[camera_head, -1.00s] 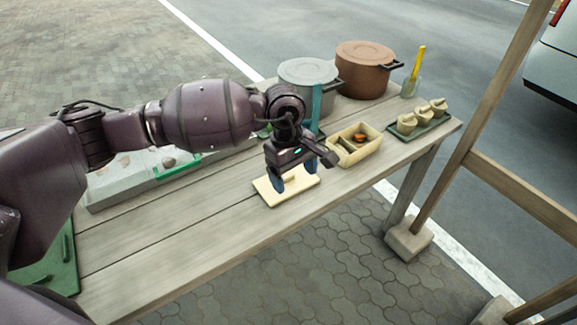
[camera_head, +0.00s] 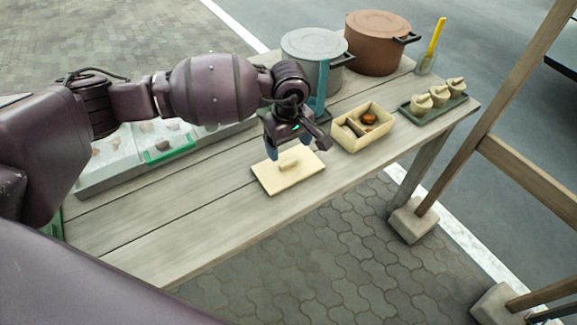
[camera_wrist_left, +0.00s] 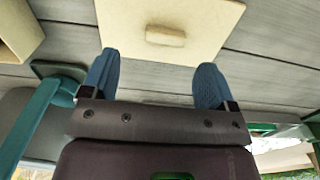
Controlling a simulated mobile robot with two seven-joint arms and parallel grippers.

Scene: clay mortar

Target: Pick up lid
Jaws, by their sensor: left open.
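The lid (camera_head: 300,178) is a flat cream rectangular board with a small raised bar handle (camera_head: 289,165). It lies flat on the wooden table near the front edge. My left gripper (camera_head: 290,149) is open and empty, with its blue fingers pointing down at the lid's far side, apart from the handle. In the left wrist view, the lid (camera_wrist_left: 190,45) and its handle (camera_wrist_left: 165,36) show beyond the fingertips, the handle roughly between them sideways. My right gripper is not in view.
An open cream box (camera_head: 350,143) with small items stands right of the lid. Grey (camera_head: 312,45) and brown (camera_head: 378,40) pots stand behind. A green tray (camera_head: 432,108) holds cups at the right.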

